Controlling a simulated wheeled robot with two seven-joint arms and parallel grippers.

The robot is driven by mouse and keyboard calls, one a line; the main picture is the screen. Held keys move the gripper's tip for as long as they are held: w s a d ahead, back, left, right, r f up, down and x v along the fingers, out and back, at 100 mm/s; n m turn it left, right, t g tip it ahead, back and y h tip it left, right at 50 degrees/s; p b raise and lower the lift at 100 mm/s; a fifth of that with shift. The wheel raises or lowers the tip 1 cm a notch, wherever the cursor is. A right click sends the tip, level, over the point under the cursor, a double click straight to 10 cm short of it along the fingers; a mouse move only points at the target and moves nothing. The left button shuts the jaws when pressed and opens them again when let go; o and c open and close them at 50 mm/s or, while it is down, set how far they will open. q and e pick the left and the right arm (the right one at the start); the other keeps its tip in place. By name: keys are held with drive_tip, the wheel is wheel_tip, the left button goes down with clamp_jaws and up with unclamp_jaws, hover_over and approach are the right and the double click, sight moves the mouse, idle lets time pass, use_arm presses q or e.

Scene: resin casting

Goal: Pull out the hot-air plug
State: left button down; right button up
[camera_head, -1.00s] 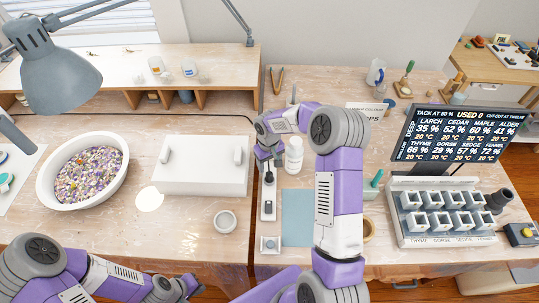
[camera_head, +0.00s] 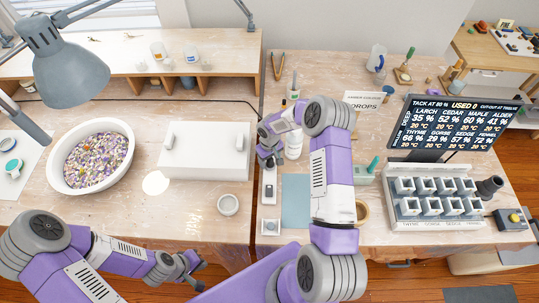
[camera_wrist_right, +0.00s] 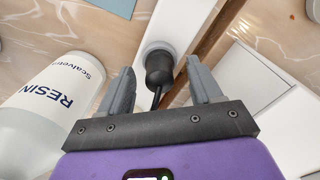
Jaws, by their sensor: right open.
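The black hot-air plug (camera_wrist_right: 158,66) sits in a round grey socket on a white power strip (camera_wrist_right: 172,22) in the right wrist view. Its dark cord runs down toward my right gripper (camera_wrist_right: 155,88). That gripper is open, with one grey finger on each side of the plug and cord, and visible gaps between. In the head view my right gripper (camera_head: 270,156) is over the far end of the strip (camera_head: 268,211) and hides the plug there. My left gripper (camera_head: 193,272) is empty near the front edge of the left table; its jaw opening is unclear.
A white resin bottle (camera_wrist_right: 45,105) stands close to the left of my right gripper; it also shows in the head view (camera_head: 294,145). A blue mat (camera_head: 296,205) lies right of the strip. A white box (camera_head: 205,158) and a bowl of chips (camera_head: 65,178) are left.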

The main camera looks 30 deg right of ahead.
drive_tip(key=shift+f, duration=0.2)
drive_tip(key=shift+c, duration=0.4)
clamp_jaws()
drive_tip(key=shift+r+p, duration=0.3)
drive_tip(key=shift+r, duration=0.5)
idle(0.4)
drive_tip(key=shift+r+p, duration=1.05)
drive_tip(key=shift+r, duration=1)
